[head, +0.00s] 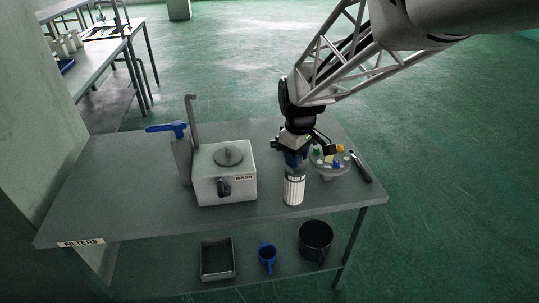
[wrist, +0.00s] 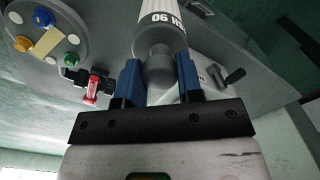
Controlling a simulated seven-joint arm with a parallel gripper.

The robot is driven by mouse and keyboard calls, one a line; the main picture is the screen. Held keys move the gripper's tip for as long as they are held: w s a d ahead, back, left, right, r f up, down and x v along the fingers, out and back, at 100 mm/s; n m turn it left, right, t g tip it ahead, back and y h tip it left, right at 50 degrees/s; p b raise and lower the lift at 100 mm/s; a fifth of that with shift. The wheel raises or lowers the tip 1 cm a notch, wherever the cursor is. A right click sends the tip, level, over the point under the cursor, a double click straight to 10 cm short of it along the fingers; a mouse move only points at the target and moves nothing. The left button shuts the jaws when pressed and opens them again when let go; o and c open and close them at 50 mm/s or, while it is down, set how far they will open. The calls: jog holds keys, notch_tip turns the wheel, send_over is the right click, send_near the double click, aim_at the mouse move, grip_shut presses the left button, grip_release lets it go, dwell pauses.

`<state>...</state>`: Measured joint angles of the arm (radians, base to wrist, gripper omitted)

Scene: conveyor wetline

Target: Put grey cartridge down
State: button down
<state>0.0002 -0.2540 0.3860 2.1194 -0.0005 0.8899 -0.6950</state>
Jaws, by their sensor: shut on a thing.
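The grey cartridge (head: 294,189) has a ribbed pale body and a dark label band. It is upright at the front of the table, just right of the wash box. I cannot tell whether its base touches the table. My gripper (head: 292,160) is above it, with blue fingers shut on its top end. In the wrist view the cartridge (wrist: 158,40) shows its grey neck between the two blue fingers of my gripper (wrist: 158,82).
A round grey holder (head: 330,170) with coloured knobs and a dark tool (head: 361,168) are at right. The table's (head: 120,200) left part is clear.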

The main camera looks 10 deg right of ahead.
aim_at(300, 170)
jog(key=shift+n, duration=0.5)
jog(key=shift+s+f, duration=0.25)
jog(key=shift+s, duration=0.5)
jog(key=shift+s+f, duration=0.2)
jog(key=shift+s, duration=0.5)
jog(key=shift+s+f, duration=0.25)
jog(key=shift+s, duration=0.5)
jog(key=shift+w, duration=0.15)
jog(key=w+f, duration=0.1)
jog(key=w, duration=1.4)
jog(key=shift+w+f, duration=0.25)
jog(key=shift+w, duration=0.1)
jog(key=shift+f, duration=1.9)
